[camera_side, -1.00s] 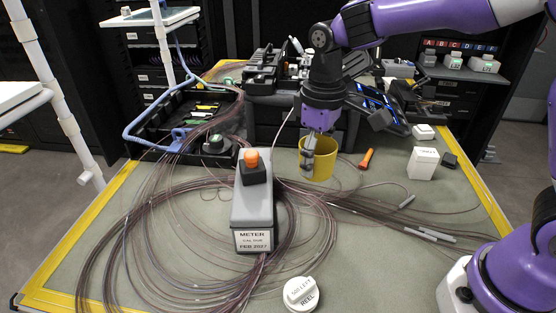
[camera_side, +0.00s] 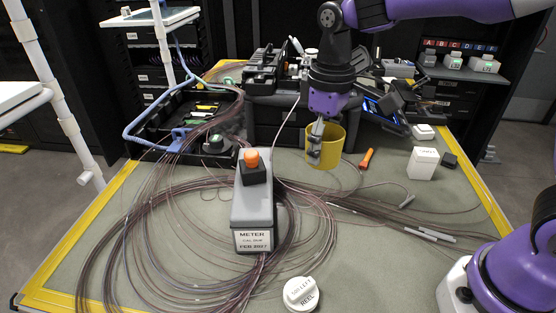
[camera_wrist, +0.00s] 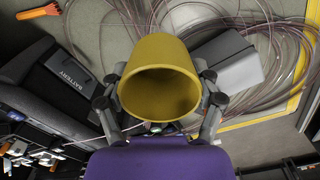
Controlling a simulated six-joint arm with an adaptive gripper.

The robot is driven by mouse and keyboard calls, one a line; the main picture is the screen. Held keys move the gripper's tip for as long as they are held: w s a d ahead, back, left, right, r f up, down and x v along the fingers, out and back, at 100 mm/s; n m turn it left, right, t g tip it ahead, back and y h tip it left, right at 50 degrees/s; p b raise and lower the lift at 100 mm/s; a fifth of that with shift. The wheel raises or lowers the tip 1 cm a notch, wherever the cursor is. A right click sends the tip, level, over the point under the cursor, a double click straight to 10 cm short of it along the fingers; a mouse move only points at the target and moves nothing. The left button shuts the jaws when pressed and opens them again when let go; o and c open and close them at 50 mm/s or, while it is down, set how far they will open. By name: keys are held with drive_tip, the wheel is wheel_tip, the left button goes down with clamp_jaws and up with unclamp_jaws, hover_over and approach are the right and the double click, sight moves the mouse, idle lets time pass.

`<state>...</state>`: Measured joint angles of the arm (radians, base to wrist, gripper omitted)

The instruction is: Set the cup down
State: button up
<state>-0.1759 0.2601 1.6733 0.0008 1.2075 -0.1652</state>
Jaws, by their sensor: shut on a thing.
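The yellow cup (camera_side: 327,148) is upright in the side view, behind and to the right of the meter box.
The grey meter box (camera_side: 254,215) with an orange knob (camera_side: 251,158) stands left of the cup. Loose fibre coils (camera_side: 130,235) cover much of the mat. An orange-handled tool (camera_side: 366,158) and a white box (camera_side: 423,163) lie to the right. A white reel (camera_side: 300,294) is at the front.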

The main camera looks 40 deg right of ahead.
drive_tip(key=shift+w+f+n, duration=0.2)
drive_tip(key=shift+w+f, duration=0.15)
drive_tip(key=shift+f, duration=0.2)
drive_tip(key=shift+w+f+n, duration=0.2)
drive_tip(key=shift+w+f, duration=0.15)
drive_tip(key=shift+f, duration=0.2)
hover_over(327, 176)
drive_tip(key=f, duration=0.6)
drive_tip(key=shift+a, duration=0.2)
drive_tip(key=shift+d+f, duration=0.1)
drive_tip(key=shift+f, duration=1.9)
drive_tip(key=shift+f, duration=0.1)
drive_tip(key=o, duration=1.2)
